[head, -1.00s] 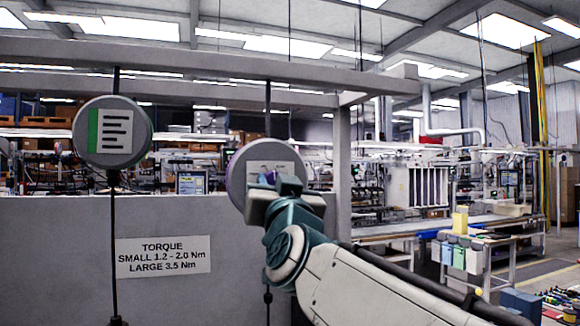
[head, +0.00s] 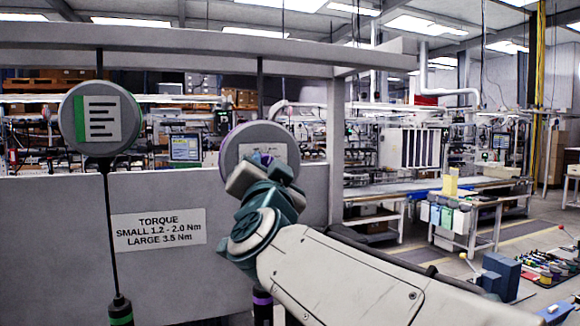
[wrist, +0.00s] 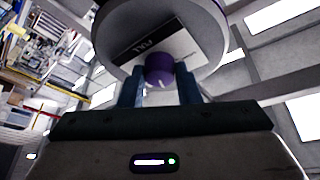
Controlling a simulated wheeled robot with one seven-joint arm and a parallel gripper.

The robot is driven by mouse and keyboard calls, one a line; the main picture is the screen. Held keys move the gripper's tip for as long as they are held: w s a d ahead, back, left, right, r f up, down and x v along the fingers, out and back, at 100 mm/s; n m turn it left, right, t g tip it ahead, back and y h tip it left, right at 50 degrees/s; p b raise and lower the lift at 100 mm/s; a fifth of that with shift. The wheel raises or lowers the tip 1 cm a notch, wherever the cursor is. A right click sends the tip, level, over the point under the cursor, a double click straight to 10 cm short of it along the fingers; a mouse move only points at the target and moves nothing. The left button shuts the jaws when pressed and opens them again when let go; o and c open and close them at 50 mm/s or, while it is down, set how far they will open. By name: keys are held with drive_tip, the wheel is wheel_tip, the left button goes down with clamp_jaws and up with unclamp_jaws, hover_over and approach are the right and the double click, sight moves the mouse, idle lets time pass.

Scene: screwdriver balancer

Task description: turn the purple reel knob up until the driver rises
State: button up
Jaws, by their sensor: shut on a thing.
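In the head view my gripper (head: 262,163) covers the lower front of the reel and hides the knob. A dark driver with a purple band (head: 262,299) hangs below, partly hidden by my arm and cut by the picture's bottom edge.
A green-marked reel (head: 101,118) hangs to the left, with its green-banded driver (head: 120,312) below. A grey panel (head: 50,240) with a torque sign (head: 158,230) stands behind. Benches and bins (head: 447,215) are farther back at right.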

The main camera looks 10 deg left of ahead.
drive_tip(key=o, duration=1)
drive_tip(key=shift+d, duration=0.1)
drive_tip(key=shift+c, duration=0.2)
drive_tip(key=b+v, duration=0.3)
drive_tip(key=v, duration=1)
drive_tip(key=shift+s, duration=0.4)
drive_tip(key=shift+w+d+f, duration=0.1)
drive_tip(key=shift+f, duration=0.1)
